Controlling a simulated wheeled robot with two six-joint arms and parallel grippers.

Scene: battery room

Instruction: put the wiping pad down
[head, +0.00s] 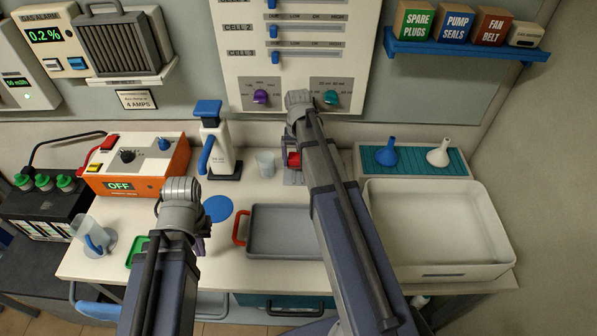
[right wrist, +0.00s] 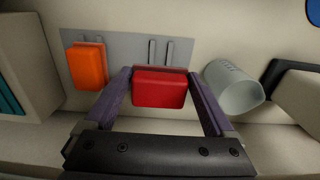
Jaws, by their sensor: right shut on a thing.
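A red block (right wrist: 160,88), which looks like the wiping pad, is between the two fingers of my right gripper (right wrist: 160,92) in the right wrist view. The gripper is shut on it. The red block also shows in the head view (head: 293,160), beside my right forearm. It is at a grey plate (right wrist: 128,52) with upright prongs; I cannot tell whether it touches the plate. An orange block (right wrist: 87,66) sits on the same plate. My left gripper (head: 203,236) is low over the table, mostly hidden by its arm; its jaws cannot be made out.
A clear cup (head: 265,163) stands close to the red block. A grey tray (head: 285,243) with a red handle lies in front. A big white bin (head: 482,268) is at right, with funnels behind it. A pump bottle (head: 217,150) and a blue disc (head: 218,208) are left.

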